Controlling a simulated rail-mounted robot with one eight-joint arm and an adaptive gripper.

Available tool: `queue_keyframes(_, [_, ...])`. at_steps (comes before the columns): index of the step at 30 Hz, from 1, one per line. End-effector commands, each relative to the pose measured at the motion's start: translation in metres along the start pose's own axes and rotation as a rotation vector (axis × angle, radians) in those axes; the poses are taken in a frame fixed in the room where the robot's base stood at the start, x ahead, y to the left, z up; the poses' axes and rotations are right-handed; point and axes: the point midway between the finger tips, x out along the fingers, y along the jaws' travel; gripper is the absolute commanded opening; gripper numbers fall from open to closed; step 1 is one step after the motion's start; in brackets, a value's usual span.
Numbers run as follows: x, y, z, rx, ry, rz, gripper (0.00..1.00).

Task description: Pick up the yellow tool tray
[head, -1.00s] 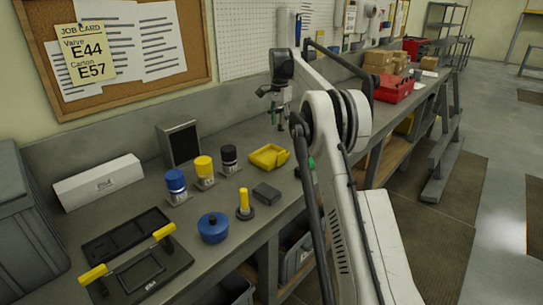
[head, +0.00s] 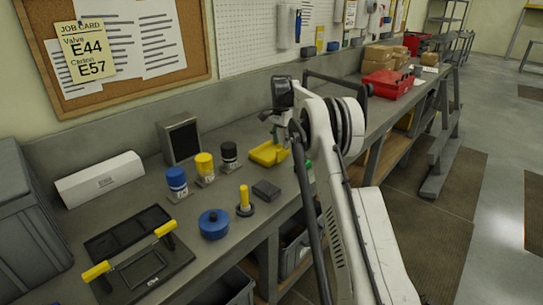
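The yellow tool tray (head: 264,154) lies on the grey workbench, right of the black-capped jar and behind a small dark grey block. My gripper (head: 279,140) comes down from the arm over the tray's back right part. The fingers are small and partly merge with the arm and the tray, so I cannot tell their spacing or whether they touch it. The tray's right end is partly hidden by my gripper and arm.
Blue (head: 176,180), yellow (head: 204,164) and black (head: 229,154) capped jars stand left of the tray. The dark grey block (head: 266,190), a yellow-handled tool (head: 245,199) and a blue round pot (head: 214,224) are in front. A red bin (head: 388,85) stands farther right.

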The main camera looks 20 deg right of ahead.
Motion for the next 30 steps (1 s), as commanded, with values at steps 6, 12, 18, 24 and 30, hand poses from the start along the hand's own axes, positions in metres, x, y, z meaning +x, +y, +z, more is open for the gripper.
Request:
queue_keyframes(6, [0.03, 0.002, 0.0, 0.0, 0.0, 0.0, 0.32])
queue_keyframes(12, [0.043, 0.003, 0.0, 0.0, 0.0, 0.0, 0.32])
queue_keyframes(18, [0.044, 0.002, 0.0, 0.0, 0.0, 0.0, 0.32])
queue_keyframes(24, [0.044, 0.002, 0.0, 0.0, 0.0, 0.0, 0.06])
queue_keyframes(30, [0.044, 0.002, 0.0, 0.0, 0.0, 0.0, 0.0])
